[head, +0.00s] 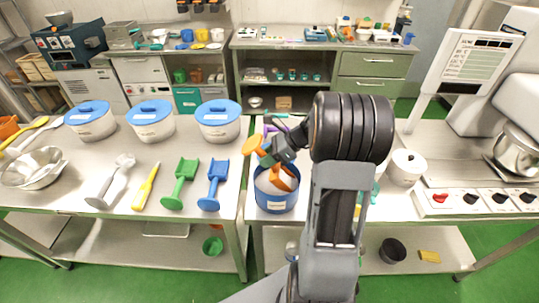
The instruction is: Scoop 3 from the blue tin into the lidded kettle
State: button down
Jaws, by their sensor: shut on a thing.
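The blue tin (277,203) stands on the right-hand table near its left end, with pale contents inside. My gripper (270,157) is above the tin's back rim, shut on an orange scoop (284,180). The scoop's handle end sticks out to the left of the gripper, and its lower part is down in the tin's mouth. I cannot tell how much the scoop holds. A white rounded pot with a knobbed lid (405,167) stands right of my arm. A steel pot (517,152) stands at the far right; I cannot tell which of them is the kettle.
The left table holds three white tubs with blue lids (152,120), green (181,184) and blue (213,186) scoops, a yellow tool (146,187) and steel bowls (34,168). A knob panel (480,201) lies at the right front. My arm hides part of the right table.

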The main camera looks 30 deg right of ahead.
jog(key=shift+w+a+f+g+h+p, duration=0.3)
jog(key=shift+w+a+g+h+p, duration=0.1)
jog(key=shift+a+h+p, duration=0.25)
jog(key=w+a+f+m+g+h+p, duration=0.1)
jog(key=w+a+g+h+p, duration=0.35)
jog(key=a+h+p, duration=0.2)
jog(key=shift+g+h, duration=0.25)
jog(key=shift+h, duration=0.15)
jog(key=shift+d+r, duration=0.15)
jog(key=shift+r, duration=2.35)
jog(key=shift+r, duration=0.1)
